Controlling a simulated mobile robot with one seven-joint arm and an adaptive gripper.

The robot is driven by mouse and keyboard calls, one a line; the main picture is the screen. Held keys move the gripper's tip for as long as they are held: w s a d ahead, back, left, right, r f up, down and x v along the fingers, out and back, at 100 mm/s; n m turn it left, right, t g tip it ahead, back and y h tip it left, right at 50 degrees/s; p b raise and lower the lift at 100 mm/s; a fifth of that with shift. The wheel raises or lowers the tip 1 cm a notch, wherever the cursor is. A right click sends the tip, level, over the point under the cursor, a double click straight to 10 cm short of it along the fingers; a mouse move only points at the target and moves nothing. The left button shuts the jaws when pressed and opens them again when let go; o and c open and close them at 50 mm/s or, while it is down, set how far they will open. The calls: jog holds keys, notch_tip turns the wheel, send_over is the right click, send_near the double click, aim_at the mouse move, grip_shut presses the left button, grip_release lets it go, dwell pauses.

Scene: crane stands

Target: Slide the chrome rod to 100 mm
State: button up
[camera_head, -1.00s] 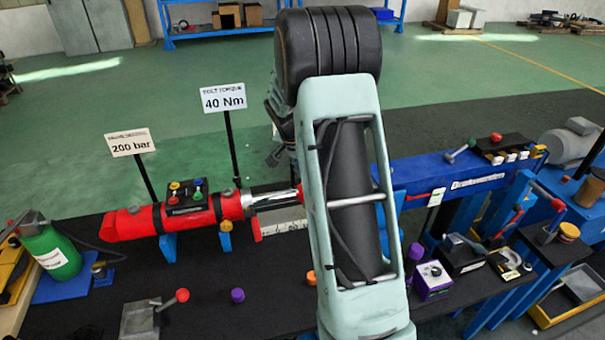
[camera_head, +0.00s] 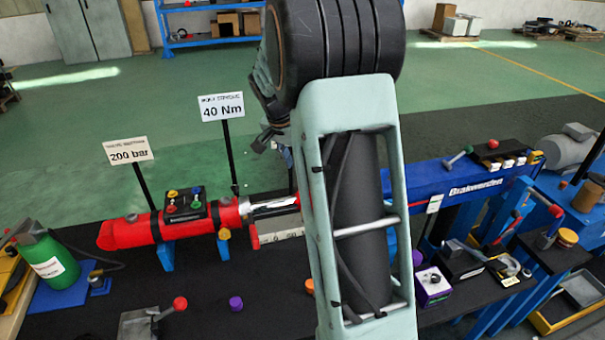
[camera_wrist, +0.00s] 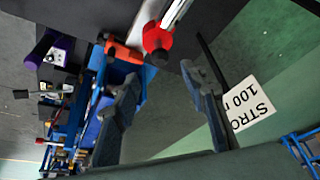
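The red cylinder (camera_head: 175,226) lies on blue supports at the left of the bench in the head view. Its chrome rod (camera_head: 275,204) sticks out to the right above a white scale strip (camera_head: 280,230) and passes behind my arm. The rod's far end is hidden there. In the wrist view the bright rod (camera_wrist: 176,12) shows at the top with a red end piece (camera_wrist: 157,40). My gripper (camera_wrist: 146,58) is open, fingers spread, with the red end piece just beyond and between the fingertips. No contact shows. A sign (camera_wrist: 251,104) reads "STRO… 100 m…", partly cut off.
Signs reading 200 bar (camera_head: 128,150) and 40 Nm (camera_head: 221,107) stand behind the cylinder. A green bottle (camera_head: 48,260) is at left and a blue beam (camera_head: 460,188) at right. A red-knobbed lever (camera_head: 179,303) and purple knob (camera_head: 236,303) are in front.

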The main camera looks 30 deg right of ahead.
jog(key=shift+v, duration=1.6)
